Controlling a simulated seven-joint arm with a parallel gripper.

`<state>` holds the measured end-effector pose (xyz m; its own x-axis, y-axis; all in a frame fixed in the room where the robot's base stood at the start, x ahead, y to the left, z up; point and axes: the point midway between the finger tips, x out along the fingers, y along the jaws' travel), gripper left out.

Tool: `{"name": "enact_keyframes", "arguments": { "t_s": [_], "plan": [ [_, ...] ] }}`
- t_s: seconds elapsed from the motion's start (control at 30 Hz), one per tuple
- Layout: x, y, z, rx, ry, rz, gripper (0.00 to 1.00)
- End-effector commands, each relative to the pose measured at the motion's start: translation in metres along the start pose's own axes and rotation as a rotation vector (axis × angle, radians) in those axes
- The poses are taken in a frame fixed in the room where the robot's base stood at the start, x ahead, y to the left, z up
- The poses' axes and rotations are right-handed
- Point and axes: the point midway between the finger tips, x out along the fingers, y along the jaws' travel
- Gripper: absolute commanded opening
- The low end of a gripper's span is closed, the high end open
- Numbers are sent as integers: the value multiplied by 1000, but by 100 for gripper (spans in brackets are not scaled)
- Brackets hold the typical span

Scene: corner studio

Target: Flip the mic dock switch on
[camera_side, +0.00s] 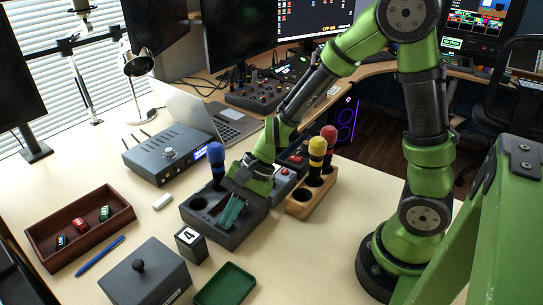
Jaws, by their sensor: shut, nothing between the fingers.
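The dark grey dock (232,238) stands near the middle of the desk. A microphone with a blue head (216,153) stands upright in its back left part, and an empty round hole shows at its left. My gripper (230,216) is shut and empty, pointing down over the dock's top with its teal fingertips low above or touching it; I cannot tell which. A switch on the dock cannot be made out; my gripper and wrist hide part of its top. A small grey part with a red button (284,172) shows at the dock's right end.
A wooden holder (313,205) with yellow-headed and red-headed microphones stands right of the dock. A block marked 4 (189,243), a grey box with a black knob (146,282) and a green tray (226,287) stand in front. A blue-grey device (168,153) stands behind left.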

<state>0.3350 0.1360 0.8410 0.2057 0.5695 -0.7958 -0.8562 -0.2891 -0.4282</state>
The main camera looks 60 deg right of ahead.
Motion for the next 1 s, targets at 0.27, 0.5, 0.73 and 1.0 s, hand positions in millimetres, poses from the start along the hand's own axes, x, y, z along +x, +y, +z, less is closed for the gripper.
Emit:
{"name": "enact_keyframes", "arguments": {
  "t_s": [0.27, 0.5, 0.73, 1.0],
  "plan": [
    [3, 2, -2, 0, 0, 1, 0],
    [4, 2, -2, 0, 0, 0, 0],
    [-1, -1, 0, -1, 0, -1, 0],
    [-8, -4, 5, -1, 0, 1, 0]
  ]
}}
